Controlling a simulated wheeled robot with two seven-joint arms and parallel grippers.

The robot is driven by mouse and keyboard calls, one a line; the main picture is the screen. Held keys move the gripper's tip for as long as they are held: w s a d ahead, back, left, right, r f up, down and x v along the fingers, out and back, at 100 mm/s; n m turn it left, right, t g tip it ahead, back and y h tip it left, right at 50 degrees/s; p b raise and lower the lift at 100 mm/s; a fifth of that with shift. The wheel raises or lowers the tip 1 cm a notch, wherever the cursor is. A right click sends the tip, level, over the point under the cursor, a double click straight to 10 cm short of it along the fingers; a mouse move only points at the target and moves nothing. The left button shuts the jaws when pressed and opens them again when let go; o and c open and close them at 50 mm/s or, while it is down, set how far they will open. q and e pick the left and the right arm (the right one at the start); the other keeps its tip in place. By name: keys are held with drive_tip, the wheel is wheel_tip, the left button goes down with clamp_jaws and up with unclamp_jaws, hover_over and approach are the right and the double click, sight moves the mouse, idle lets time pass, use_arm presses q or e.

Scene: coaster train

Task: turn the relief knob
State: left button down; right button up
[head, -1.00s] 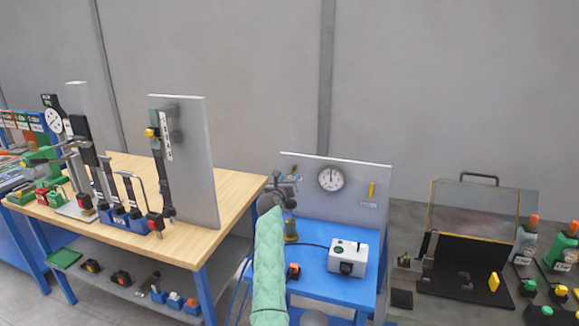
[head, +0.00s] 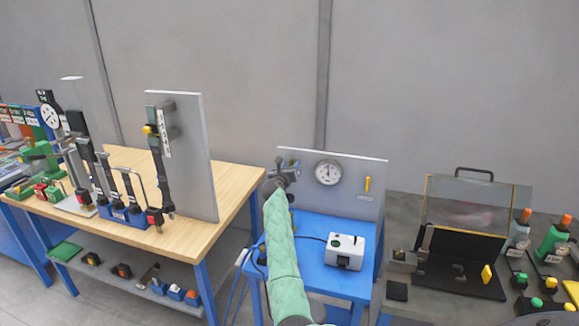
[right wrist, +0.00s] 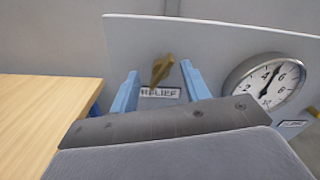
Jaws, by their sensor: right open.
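The relief knob (right wrist: 161,69) is a small brass-coloured lever on the grey upright panel (right wrist: 210,45), above a label reading RELIEF (right wrist: 160,92). In the right wrist view it shows between the two blue fingers of my right gripper (right wrist: 158,74), which are open and apart from it on either side. I cannot tell how deep the fingers reach around it. In the head view my right gripper (head: 284,172) is at the panel's left edge and hides the knob. My left gripper is not in view.
A round gauge (head: 328,173) and a yellow lever (head: 367,184) are on the panel to the right. A white box (head: 345,250) with a cable stands on the blue table (head: 315,224). A wooden workbench (head: 230,180) is to the left, and a clear-lidded case (head: 465,208) to the right.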

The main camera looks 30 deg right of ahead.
clamp_jaws()
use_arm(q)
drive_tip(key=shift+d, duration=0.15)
use_arm(e)
drive_tip(key=shift+a+f, duration=0.1)
idle(1.1)
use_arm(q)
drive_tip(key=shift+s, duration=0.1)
use_arm(e)
unclamp_jaws()
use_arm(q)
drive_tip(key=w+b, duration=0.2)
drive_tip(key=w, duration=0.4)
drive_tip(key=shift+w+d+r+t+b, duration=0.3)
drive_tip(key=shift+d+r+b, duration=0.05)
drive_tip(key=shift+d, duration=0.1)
use_arm(e)
drive_tip(key=v, duration=0.7)
drive_tip(key=shift+s+a, duration=0.25)
drive_tip(key=shift+a, duration=0.05)
